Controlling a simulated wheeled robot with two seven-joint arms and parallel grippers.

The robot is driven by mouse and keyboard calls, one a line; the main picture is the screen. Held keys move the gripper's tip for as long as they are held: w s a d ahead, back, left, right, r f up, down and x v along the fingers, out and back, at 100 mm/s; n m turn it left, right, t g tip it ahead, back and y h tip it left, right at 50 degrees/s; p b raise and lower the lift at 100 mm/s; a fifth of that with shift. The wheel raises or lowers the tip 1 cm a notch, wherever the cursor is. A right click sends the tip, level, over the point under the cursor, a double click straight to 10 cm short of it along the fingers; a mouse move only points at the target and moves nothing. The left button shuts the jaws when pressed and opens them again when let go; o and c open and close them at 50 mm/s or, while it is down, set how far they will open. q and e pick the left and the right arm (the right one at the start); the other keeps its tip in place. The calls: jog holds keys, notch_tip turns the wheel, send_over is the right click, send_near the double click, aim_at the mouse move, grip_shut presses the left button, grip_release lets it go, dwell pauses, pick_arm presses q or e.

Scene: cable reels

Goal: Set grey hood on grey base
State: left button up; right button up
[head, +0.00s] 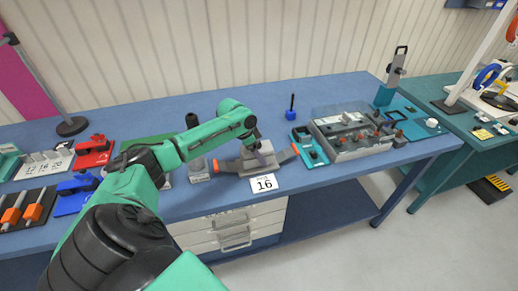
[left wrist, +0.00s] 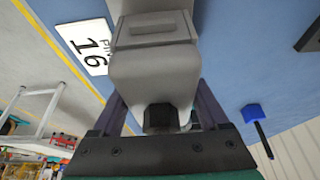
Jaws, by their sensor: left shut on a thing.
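My left gripper (head: 260,150) reaches over the blue bench from the left, pointing down. It is shut on the grey hood (left wrist: 150,75), which fills the middle of the left wrist view between the two dark fingers. In the head view the grey base (head: 232,166) lies on the bench under the gripper, behind a white card marked 16 (head: 264,183). The hood is at or just above the base; whether they touch cannot be told. The gripper and arm hide part of both. My right gripper is not in view.
Orange-ended pieces flank the base. A grey tray of parts (head: 350,145) and a blue upright tool (head: 291,108) stand to the right. Red (head: 95,150) and blue (head: 75,190) tools lie at the left. The bench is clear behind the base.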

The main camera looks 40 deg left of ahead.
pick_arm(q)
jog(key=shift+f, duration=0.45)
jog(key=o, duration=1.5)
jog(key=b+v, duration=0.3)
jog(key=v, duration=1.1)
jog(key=shift+s+r, duration=0.15)
jog(key=shift+r, duration=0.1)
